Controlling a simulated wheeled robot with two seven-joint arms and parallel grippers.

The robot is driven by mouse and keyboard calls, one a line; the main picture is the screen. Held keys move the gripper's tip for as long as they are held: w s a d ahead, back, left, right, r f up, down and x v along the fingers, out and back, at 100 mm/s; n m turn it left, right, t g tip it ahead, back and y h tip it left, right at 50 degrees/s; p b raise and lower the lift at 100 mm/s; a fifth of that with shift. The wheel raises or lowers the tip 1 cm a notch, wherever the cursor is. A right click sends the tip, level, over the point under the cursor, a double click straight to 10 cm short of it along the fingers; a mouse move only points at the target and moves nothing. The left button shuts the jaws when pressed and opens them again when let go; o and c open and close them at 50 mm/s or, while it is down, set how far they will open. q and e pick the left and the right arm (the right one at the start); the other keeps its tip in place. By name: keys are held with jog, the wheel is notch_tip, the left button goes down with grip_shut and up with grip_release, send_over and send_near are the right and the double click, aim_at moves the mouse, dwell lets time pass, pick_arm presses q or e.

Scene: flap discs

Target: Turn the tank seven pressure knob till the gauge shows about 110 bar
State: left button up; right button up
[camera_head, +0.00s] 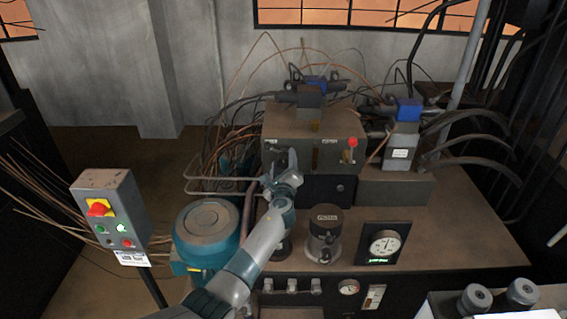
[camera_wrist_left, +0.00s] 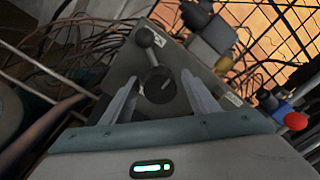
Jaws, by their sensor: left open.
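In the left wrist view a round black knob (camera_wrist_left: 158,86) on a grey panel face sits between the fingers of my left gripper (camera_wrist_left: 160,76). A short lever with a dark ball end (camera_wrist_left: 146,38) rises from it. The fingers are open, one on each side; I cannot tell whether they touch it. In the head view my left gripper (camera_head: 287,168) is in front of the left part of the brown block (camera_head: 312,125) and hides the knob. A round white-faced gauge (camera_head: 384,243) stands on the bench at right; its reading is too small to tell. My right gripper is not in view.
A red-ball lever (camera_head: 352,144) is right of my gripper on the block. A black-capped cylinder (camera_head: 325,220) and a teal motor (camera_head: 206,233) stand in front. A control box (camera_head: 108,205) with a red knob is at left. Cables and pipes crowd behind.

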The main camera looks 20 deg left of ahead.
pick_arm(q)
jog(key=shift+w, duration=0.1)
jog(key=c, duration=1)
jog(key=shift+c, duration=0.2)
jog(key=n+b, duration=0.4)
jog(key=shift+f, duration=0.25)
jog(key=shift+r+n+b, duration=0.15)
jog(key=shift+n+b, duration=1.15)
jog(key=shift+n, duration=0.2)
jog(key=o, duration=1)
